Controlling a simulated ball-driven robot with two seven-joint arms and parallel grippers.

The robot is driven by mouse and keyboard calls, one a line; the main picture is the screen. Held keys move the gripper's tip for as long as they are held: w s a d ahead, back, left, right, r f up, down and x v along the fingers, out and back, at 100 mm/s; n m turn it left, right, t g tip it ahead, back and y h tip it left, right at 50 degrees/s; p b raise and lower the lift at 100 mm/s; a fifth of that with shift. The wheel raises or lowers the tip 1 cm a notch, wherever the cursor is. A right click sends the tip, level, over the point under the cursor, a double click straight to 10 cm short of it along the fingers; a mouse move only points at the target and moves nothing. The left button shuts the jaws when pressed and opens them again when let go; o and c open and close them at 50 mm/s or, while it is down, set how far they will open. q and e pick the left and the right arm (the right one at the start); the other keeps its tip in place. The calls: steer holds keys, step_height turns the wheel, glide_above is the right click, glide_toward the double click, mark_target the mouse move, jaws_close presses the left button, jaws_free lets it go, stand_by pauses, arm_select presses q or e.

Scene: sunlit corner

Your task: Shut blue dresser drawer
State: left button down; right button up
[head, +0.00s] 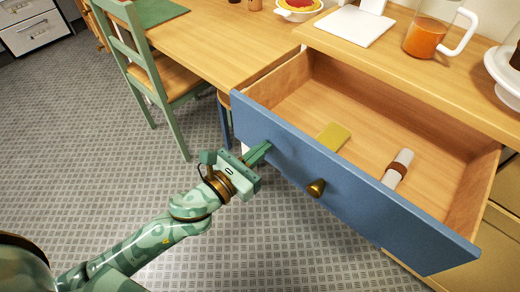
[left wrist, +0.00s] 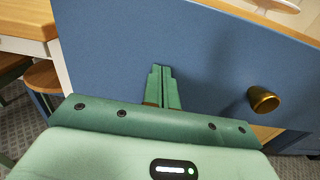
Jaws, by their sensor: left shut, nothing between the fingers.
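The blue dresser drawer (head: 350,190) stands pulled well out, its wooden inside showing in the head view. It has a brass knob (head: 317,188) on its front. Inside lie a yellow-green flat item (head: 332,137) and a white roll with a brown band (head: 398,168). My left gripper (head: 262,150) is shut and empty, its fingertips at the drawer front, left of the knob. In the left wrist view the closed fingers (left wrist: 161,72) point at the blue front, with the knob (left wrist: 263,99) to their right. I cannot tell whether the tips touch it. My right gripper is not in view.
The dresser top (head: 400,62) holds a jug of orange liquid (head: 426,38) and a white stand (head: 504,80). A wooden table (head: 225,45) and a green chair (head: 160,75) stand to the left. The grey floor (head: 90,140) in front is clear.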

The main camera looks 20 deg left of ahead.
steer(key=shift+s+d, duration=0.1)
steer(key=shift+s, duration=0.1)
arm_select(q)
steer(key=shift+w, duration=0.15)
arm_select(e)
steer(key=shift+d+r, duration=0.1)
